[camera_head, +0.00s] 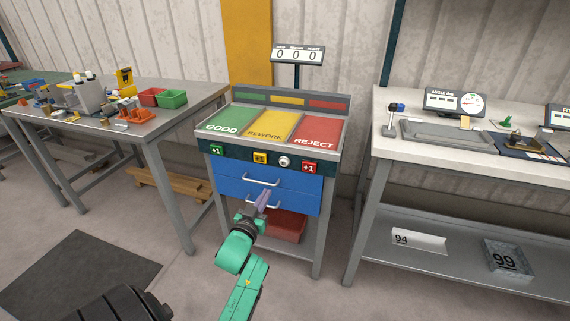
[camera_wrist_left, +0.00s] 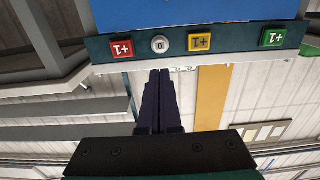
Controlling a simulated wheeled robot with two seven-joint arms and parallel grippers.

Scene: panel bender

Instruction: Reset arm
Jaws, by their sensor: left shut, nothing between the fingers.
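My left arm is green and reaches up from the bottom middle of the head view. Its gripper (camera_head: 262,198) is in front of the blue drawers (camera_head: 229,187) of the sorting stand, close to the lower drawer's handle (camera_head: 262,207). I cannot tell whether it touches the drawer. In the left wrist view the two dark fingers (camera_wrist_left: 159,98) lie together, shut and empty. My right gripper is not in view.
The sorting stand has GOOD, REWORK and REJECT zones (camera_head: 270,125) and a button row, also seen upside down in the left wrist view. A red bin (camera_head: 287,226) sits below. A cluttered bench (camera_head: 207,98) stands left, a gauge bench (camera_head: 385,145) right.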

